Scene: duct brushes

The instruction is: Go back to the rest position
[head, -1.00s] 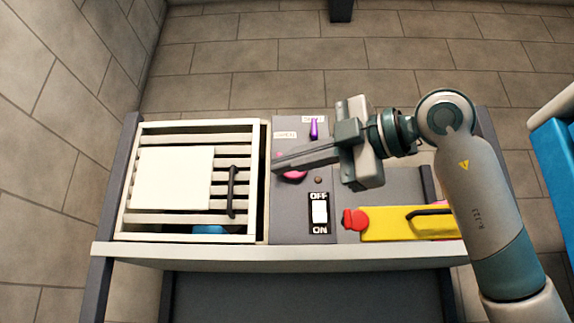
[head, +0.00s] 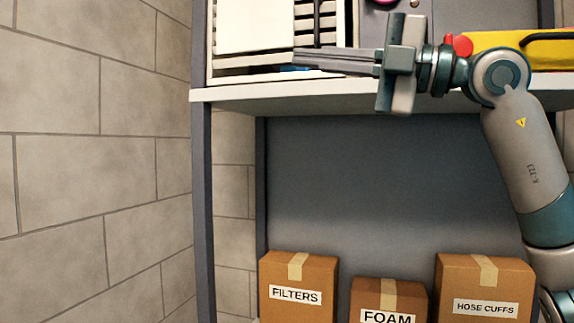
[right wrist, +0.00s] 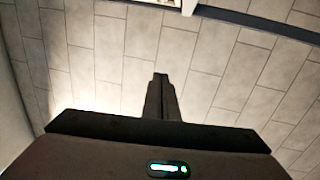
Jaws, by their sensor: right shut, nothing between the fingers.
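My right gripper (head: 297,57) shows at the top of the head view, with its arm coming in from the right. Its fingers are together and empty, pointing left in front of the slatted white frame (head: 211,66). In the right wrist view the shut fingers (right wrist: 160,76) have only tiled surface behind them. My left gripper is not in view.
The workbench edge (head: 270,97) runs across the top. A yellow object (head: 500,42) with a red end (head: 461,45) lies at upper right. Below stand cardboard boxes marked FILTERS (head: 298,275), FOAM (head: 388,296) and HOSE CUFFS (head: 487,283). Tiled wall (head: 80,180) fills the left.

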